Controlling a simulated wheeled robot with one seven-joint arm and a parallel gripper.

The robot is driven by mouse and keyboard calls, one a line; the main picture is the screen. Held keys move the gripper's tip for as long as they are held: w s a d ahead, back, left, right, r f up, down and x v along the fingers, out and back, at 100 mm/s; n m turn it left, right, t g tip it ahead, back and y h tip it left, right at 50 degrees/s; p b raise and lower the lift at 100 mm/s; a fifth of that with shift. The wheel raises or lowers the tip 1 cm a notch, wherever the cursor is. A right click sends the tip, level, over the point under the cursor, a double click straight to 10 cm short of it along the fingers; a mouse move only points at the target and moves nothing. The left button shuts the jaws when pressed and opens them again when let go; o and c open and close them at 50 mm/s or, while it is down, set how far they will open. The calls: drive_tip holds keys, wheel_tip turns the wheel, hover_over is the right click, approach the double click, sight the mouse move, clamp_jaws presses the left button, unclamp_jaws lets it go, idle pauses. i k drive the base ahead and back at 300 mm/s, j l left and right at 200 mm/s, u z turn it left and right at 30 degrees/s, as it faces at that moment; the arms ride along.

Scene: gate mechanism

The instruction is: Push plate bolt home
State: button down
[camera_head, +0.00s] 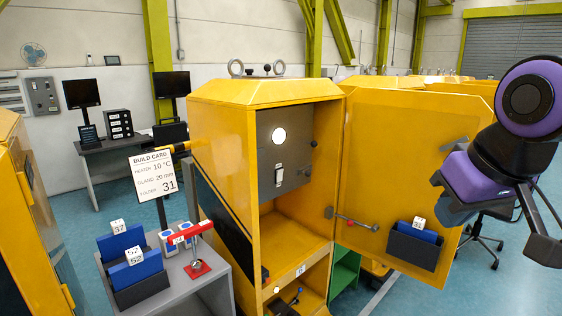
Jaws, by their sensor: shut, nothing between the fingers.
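The yellow cabinet (222,150) stands open in the middle of the camera_head view. A grey plate (270,140) fills its upper bay, with a round white disc, a small white label and a dark knob (313,143) at its right edge. A small dark fitting (303,172) sits lower on that edge. I cannot tell which of these is the bolt or how far it is in. My gripper (544,250) is at the far right, shut and empty, pointing down, well apart from the plate. Its fingertips are hard to make out.
A grey bench (215,270) with blue folders and a red stand is at left. A chair (490,235) stands behind my arm.

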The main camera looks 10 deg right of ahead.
sight(307, 172)
drive_tip(key=i+l+u, duration=0.2)
drive_tip(key=i, duration=0.35)
drive_tip(key=i+l+u, duration=0.2)
drive_tip(key=i, duration=0.35)
drive_tip(key=j, duration=0.1)
